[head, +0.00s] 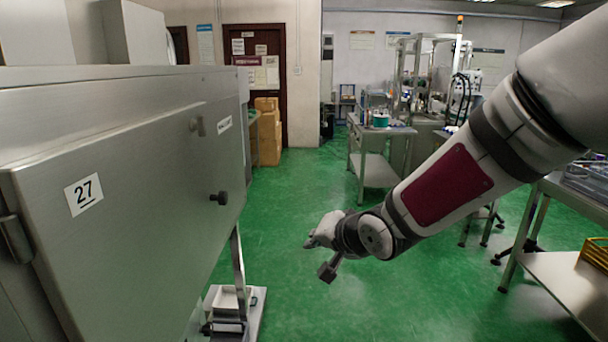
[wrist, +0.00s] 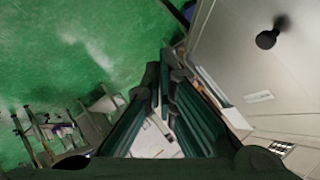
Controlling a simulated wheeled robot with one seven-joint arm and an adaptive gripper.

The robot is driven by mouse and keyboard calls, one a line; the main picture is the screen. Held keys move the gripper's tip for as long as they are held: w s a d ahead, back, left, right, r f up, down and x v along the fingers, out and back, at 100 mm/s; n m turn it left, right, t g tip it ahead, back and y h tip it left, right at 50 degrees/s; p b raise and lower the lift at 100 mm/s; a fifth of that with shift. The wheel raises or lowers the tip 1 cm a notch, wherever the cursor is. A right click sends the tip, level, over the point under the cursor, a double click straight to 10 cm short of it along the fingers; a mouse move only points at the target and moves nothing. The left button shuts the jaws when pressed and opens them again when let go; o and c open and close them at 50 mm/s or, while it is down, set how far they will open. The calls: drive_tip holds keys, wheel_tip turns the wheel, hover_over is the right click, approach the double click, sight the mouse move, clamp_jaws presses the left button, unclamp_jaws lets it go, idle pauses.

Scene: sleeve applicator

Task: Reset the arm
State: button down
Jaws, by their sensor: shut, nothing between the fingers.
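My arm (head: 445,185) reaches in from the right in the head view, bent down toward the middle of the green floor. Its wrist end hangs in open air to the right of the steel cabinet (head: 130,190), apart from it. My gripper (wrist: 163,85) shows in the wrist view as two dark fingers with their tips close together. It is shut and empty. In the head view the fingers are too small to make out clearly.
A steel table (head: 380,172) stands behind, another bench (head: 560,285) at right. Cardboard boxes (head: 267,135) stand near the door. The floor between is clear.

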drive_tip(key=s+d+r+n+g+h+p, duration=0.1)
drive_tip(key=s+d+r+h, duration=0.2)
drive_tip(key=s+d, duration=0.4)
drive_tip(key=s+d+r+n+g+h+p, duration=0.1)
drive_tip(key=s+d+r+h, duration=0.25)
drive_tip(key=s+d, duration=0.35)
drive_tip(key=s+d+r+n+g+p, duration=0.1)
drive_tip(key=s, duration=0.9)
drive_tip(key=s+d+r+g+y, duration=0.1)
drive_tip(key=s+d+r+g, duration=0.1)
drive_tip(key=s, duration=0.8)
drive_tip(key=shift+s+r+n+g+p, duration=0.15)
drive_tip(key=shift+s+n+g+p, duration=0.15)
drive_tip(key=shift+n+p, duration=0.1)
drive_tip(key=shift+d, duration=0.1)
